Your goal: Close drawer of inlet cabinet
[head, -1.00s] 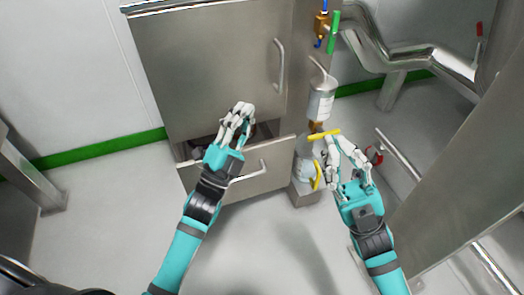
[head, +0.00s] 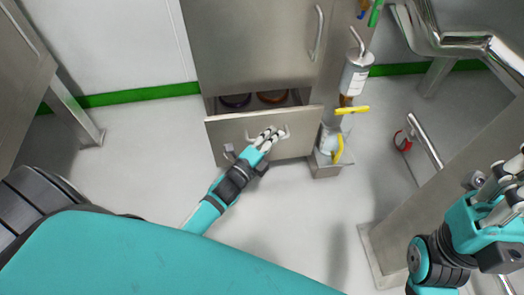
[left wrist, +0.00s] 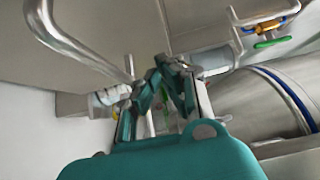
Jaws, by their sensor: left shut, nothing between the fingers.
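The inlet cabinet (head: 262,45) is a brushed steel unit at the top of the head view. Its bottom drawer (head: 225,131) is part open, and its front stands out from the cabinet body. Two dark round items, one with an orange rim, show inside. My left gripper (head: 268,135) is shut and empty in front of the drawer face, beside the bar handle (head: 285,134) and hiding part of it. I cannot tell whether it touches. My right gripper (head: 507,185) is at the right edge, away from the drawer; its fingers are partly cut off.
A bottle assembly with a yellow valve lever (head: 352,110) stands just right of the drawer. Steel pipes (head: 455,47) and a steel panel (head: 440,165) are at the right. The floor (head: 140,150) left of the drawer is clear.

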